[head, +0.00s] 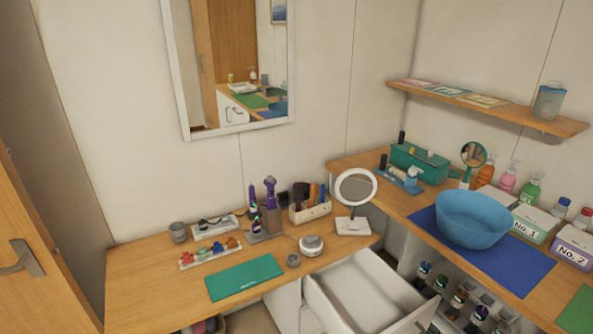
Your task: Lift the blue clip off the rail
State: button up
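A white rail (212,259) lies on the wooden counter at the left, with a row of several small coloured clips on it. The clips are very small here. A bluish one, which looks like the blue clip (232,243), sits near the right end of the row. I cannot make out how it grips the rail. My gripper and arm are not in this view.
A grey cup (178,232) and a white tray (213,225) stand behind the rail. A green mat (243,277) lies in front. Upright tools in a holder (267,225) stand to the right. An open drawer (367,297) juts out below the counter.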

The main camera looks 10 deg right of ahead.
aim_at(217, 246)
jog(key=z, duration=1.05)
jog(key=u, duration=1.7)
jog(key=i+l+u, duration=0.15)
jog(key=i+u, duration=0.25)
jog(key=i, duration=0.2)
jog(key=i+l+u, duration=0.4)
jog(key=i, duration=0.15)
jog(key=i+l+u, duration=0.35)
jog(key=i, duration=0.2)
